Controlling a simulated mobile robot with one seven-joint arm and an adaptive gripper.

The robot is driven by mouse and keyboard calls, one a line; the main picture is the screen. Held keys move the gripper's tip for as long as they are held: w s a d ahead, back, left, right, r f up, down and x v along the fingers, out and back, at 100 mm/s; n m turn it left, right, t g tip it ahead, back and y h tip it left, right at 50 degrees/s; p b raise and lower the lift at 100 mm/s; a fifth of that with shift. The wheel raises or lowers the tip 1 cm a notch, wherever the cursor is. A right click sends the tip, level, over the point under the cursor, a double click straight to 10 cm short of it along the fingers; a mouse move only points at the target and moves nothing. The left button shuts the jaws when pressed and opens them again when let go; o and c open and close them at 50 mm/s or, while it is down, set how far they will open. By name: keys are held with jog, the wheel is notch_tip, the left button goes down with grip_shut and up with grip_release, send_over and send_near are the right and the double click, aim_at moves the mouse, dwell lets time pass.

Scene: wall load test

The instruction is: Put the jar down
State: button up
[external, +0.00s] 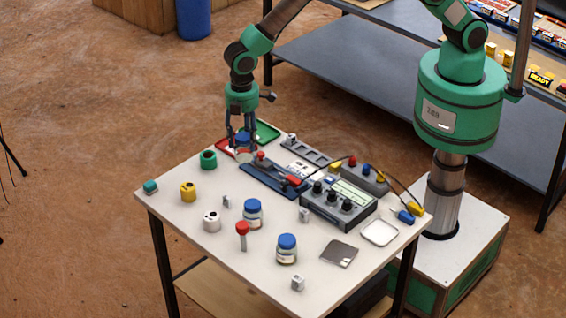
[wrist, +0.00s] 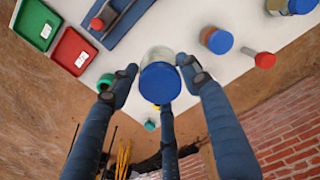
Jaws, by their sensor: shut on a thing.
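My gripper (external: 241,127) points down at the far corner of the table and is shut on a clear jar with a blue lid (external: 244,153). In the wrist view the jar (wrist: 159,80) sits between the fingers, lid towards the camera. I cannot tell whether its base touches the table. A red tray (external: 222,150) and a green tray (external: 268,131) lie beside and behind it; the red tray (wrist: 73,52) and green tray (wrist: 37,25) also show in the wrist view. Two similar blue-lidded jars, one mid-table (external: 253,219) and one nearer the front (external: 287,255), stand apart.
A blue tool board (external: 262,180) lies close right of the held jar. A green ring (external: 208,159), yellow cylinder (external: 188,191) and white cylinder (external: 211,221) stand to the left. A control box (external: 338,205) fills the right side. Bare tabletop (external: 170,212) shows between parts.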

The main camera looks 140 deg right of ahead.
jog(key=s+a, duration=0.5)
jog(key=a, duration=0.8)
jog(key=s+a+b, duration=0.1)
jog(key=s+a, duration=0.5)
jog(key=a, duration=0.6)
jog(key=s+a, duration=0.5)
jog(key=a, duration=0.8)
notch_tip(320, 180, down, 9)
jog(key=shift+d, duration=0.1)
jog(key=w+a+f, duration=0.1)
jog(key=w, duration=1.5)
jog(key=shift+a+f, duration=0.2)
jog(key=shift+a, duration=0.1)
jog(key=shift+s, duration=0.1)
jog(key=shift+f, duration=1.75)
jog(key=shift+f, duration=0.15)
